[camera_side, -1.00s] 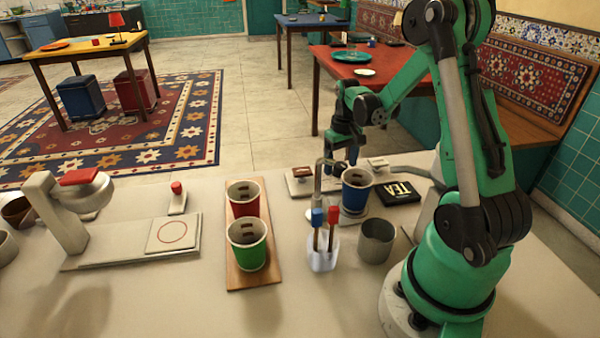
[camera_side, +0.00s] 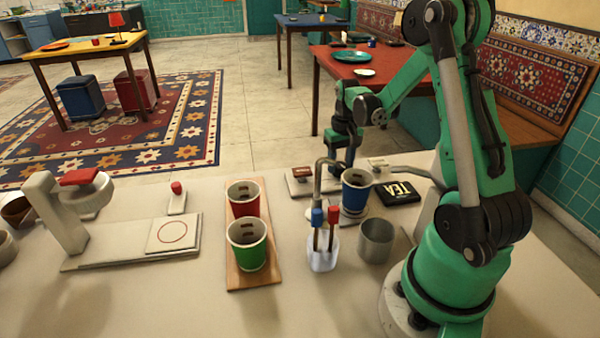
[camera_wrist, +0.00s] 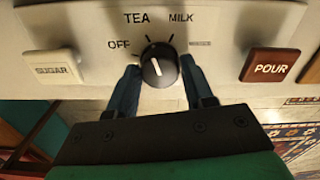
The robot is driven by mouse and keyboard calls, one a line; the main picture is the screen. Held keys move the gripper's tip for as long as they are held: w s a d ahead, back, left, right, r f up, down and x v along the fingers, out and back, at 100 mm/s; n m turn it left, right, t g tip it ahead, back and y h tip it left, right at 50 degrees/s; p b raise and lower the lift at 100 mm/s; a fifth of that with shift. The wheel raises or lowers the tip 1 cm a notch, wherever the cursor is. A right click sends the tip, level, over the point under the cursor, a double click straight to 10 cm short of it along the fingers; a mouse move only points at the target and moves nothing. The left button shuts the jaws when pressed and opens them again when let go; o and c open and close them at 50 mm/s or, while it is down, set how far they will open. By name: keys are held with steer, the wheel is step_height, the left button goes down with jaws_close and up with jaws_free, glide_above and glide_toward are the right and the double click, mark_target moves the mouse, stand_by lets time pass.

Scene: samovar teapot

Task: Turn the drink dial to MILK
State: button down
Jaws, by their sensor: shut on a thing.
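The drink dial (camera_wrist: 159,66) is a round black knob on a pale panel, seen in the wrist view. Its white mark points up and slightly left, roughly at the TEA label (camera_wrist: 137,18). The MILK label (camera_wrist: 181,18) is to the right of TEA, and the OFF label (camera_wrist: 119,43) is lower left. A fourth label (camera_wrist: 200,43) at the right is too blurred to read. My gripper (camera_wrist: 159,72) is shut on the dial, one finger on each side. In the side view, the dial is hidden behind the blue cup and spout; my gripper (camera_side: 343,155) reaches down there.
A SUGAR button (camera_wrist: 54,68) and a brown POUR button (camera_wrist: 270,66) flank the dial. In the side view, a blue cup (camera_side: 355,195), a steel cup (camera_side: 376,242) and a holder with stirrers (camera_side: 322,255) stand near my arm. Red and green cups (camera_side: 247,255) stand on a board.

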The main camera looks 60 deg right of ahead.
mark_target(341, 164)
steer(key=m, duration=0.4)
steer(key=shift+m, duration=2.1)
steer(key=shift+c, duration=1.7)
jaws_free()
steer(key=shift+r, duration=0.1)
steer(key=shift+r, duration=2.75)
